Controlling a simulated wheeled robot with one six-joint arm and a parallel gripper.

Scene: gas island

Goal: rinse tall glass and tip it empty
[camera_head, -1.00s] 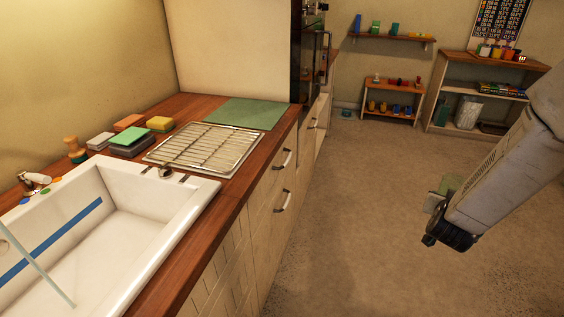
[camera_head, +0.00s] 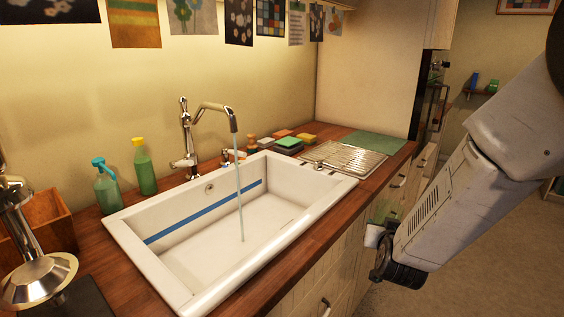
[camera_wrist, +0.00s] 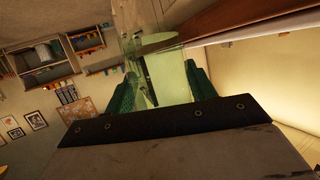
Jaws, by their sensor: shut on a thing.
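My gripper (camera_head: 373,236) is out to the right of the sink, in front of the cabinets, partly hidden by my arm. In the wrist view its teal fingers (camera_wrist: 164,88) are shut on a clear, greenish tall glass (camera_wrist: 172,68). The glass lies tilted in that view; whether it holds water cannot be told. In the head view only a small pale green part of the glass (camera_head: 385,207) shows. The white sink (camera_head: 137,262) has a blue stripe inside. The chrome tap (camera_head: 187,135) is running, and a thin water stream (camera_head: 239,195) falls into the basin.
Two green bottles (camera_head: 143,168) stand behind the sink at left. A chrome device (camera_head: 40,270) and a wooden box (camera_head: 45,222) are at far left. The basin's inside is clear.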

